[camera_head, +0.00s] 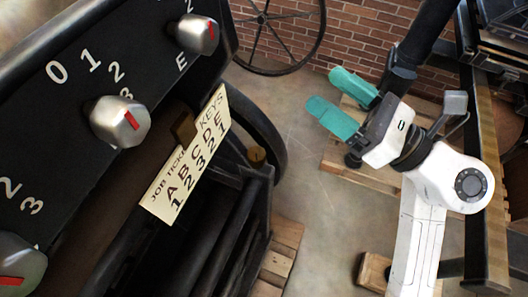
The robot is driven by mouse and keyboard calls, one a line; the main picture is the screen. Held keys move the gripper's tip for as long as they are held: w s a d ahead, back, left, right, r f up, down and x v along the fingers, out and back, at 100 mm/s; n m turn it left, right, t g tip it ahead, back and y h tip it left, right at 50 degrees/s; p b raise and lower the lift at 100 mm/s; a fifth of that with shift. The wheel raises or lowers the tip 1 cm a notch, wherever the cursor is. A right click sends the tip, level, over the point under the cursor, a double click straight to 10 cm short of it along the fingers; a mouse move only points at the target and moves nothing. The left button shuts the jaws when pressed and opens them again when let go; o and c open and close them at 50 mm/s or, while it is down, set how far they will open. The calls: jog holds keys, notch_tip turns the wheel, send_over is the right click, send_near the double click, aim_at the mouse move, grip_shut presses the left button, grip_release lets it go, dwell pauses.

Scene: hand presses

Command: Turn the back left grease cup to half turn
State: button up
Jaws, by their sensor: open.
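My gripper (324,90) has two teal fingers spread apart with nothing between them. It is in the upper middle right, over the floor and clear of the press. No part is labelled as a grease cup, and I cannot tell which is the back left one.
A black panel at left carries silver knobs with red pointers: upper (197,34), middle (119,121) and lower (20,266). A cream job ticket card (188,155) stands beside it. A spoked wheel (264,22) and wooden pallets (348,165) are behind. Floor between is clear.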

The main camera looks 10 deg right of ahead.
aim_at(260, 154)
jog(key=s+d+r+m+t+h+b, duration=0.1)
jog(key=d+r+m+t+h, duration=0.45)
jog(key=d+m, duration=0.35)
jog(key=d+r+m+t+h, duration=0.5)
jog(key=d+m+t+h, duration=0.2)
jog(key=m, duration=0.3)
jog(key=w+d+f+m+g+h+b, duration=0.1)
jog(key=w+d+f+m+g+h, duration=0.25)
jog(key=m, duration=0.55)
jog(key=d+f+m+g+h, duration=0.35)
jog(key=d+m+h, duration=0.25)
jog(key=m, duration=0.2)
jog(key=w+a+f+m+g+y+b, duration=0.15)
jog(key=w+a+f+g+y, duration=0.3)
jog(key=a+f+y, duration=0.7)
jog(key=s+a+f+n+g+y, duration=0.3)
jog(key=s+a+g+y, duration=0.15)
jog(key=a, duration=0.45)
jog(key=s+a+f+n+g+y, duration=0.3)
jog(key=s+a+f+g, duration=0.15)
jog(key=a, duration=0.45)
jog(key=x, duration=0.6)
jog(key=r+x, duration=0.1)
jog(key=x, duration=0.2)
jog(key=shift+w+a+f, duration=0.2)
jog(key=shift+w+a, duration=0.05)
jog(key=shift+w, duration=0.35)
